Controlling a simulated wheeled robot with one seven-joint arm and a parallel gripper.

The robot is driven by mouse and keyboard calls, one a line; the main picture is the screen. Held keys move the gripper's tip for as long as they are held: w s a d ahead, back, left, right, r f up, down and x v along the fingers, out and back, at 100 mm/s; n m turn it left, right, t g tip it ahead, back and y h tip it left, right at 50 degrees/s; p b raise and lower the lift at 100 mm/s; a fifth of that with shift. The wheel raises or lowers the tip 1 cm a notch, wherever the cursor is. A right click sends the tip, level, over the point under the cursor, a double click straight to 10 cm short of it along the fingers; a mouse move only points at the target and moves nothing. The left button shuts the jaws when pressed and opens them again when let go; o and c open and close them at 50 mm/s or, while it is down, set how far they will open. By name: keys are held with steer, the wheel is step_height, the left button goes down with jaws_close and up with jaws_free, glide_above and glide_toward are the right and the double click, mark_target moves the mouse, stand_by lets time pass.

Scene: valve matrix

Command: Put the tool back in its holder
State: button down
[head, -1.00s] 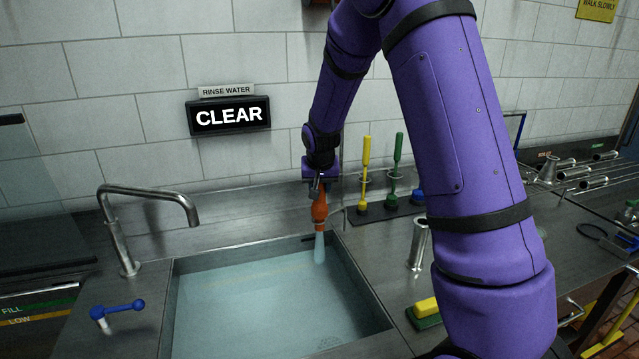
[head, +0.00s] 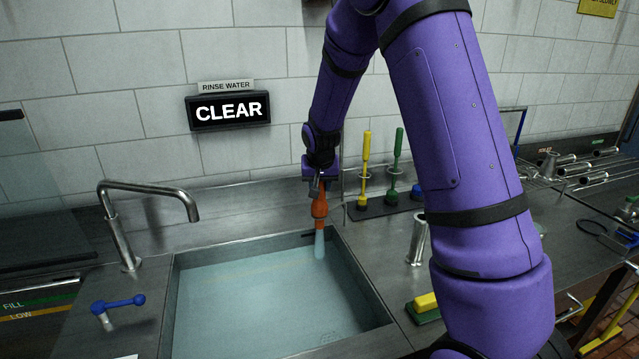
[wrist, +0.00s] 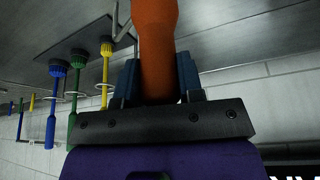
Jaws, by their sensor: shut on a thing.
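My gripper (head: 320,186) is shut on an orange-handled tool (head: 320,205) and holds it upright over the back right of the sink. The tool's pale blue lower end (head: 319,243) points down at the water; I cannot tell whether it touches the surface. The orange handle (wrist: 157,50) also shows in the wrist view between the jaws. The holder (head: 378,208) is a dark base on the counter right of my gripper. A yellow tool (head: 365,160) and a green tool (head: 397,160) stand in it. A blue tool (wrist: 53,100) shows in the wrist view.
The sink (head: 180,300) holds clear water, with a faucet (head: 150,195) at its left and a blue-handled lever (head: 120,304) in front. A sign (head: 228,110) reads CLEAR.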

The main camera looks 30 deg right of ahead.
steer(key=c, duration=0.7)
jaws_free()
steer(key=v, duration=1)
steer(key=shift+s+r, duration=0.1)
steer(key=shift+r, duration=0.25)
